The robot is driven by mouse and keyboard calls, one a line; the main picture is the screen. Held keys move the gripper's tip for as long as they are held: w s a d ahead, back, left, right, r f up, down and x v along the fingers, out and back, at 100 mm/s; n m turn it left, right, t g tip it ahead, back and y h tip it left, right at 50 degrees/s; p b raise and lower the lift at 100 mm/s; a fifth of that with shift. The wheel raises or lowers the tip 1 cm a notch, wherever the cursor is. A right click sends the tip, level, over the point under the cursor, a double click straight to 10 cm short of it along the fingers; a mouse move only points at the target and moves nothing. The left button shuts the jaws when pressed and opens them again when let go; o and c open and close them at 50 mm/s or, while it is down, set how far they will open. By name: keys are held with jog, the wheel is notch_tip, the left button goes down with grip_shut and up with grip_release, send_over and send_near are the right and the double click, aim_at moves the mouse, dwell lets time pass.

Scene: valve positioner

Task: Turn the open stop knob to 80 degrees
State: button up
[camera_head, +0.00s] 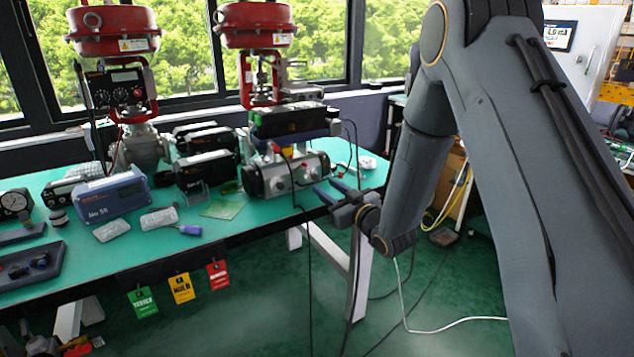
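My gripper (324,190) reaches in from the right, over the right edge of the green bench (240,222). Its two blue-grey fingers point left and are spread apart with nothing between them. Left of the fingers sits a silver and black actuator (262,180) with round fittings on its front; a gap shows between it and the fingertips. A black box (286,121) sits above it, with small red and yellow parts beneath. I cannot make out which part is the open stop knob, nor its angle.
A second red-topped valve (112,45) stands at the back left. A blue instrument box (110,196), black boxes (207,172) and a gauge (14,203) occupy the bench. Thin cables hang near the actuator. Coloured tags (181,288) hang from the front edge.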

aim_at(316, 178)
jog(key=shift+d+x, duration=0.25)
jog(key=shift+x, duration=2.35)
jog(key=shift+w, duration=0.15)
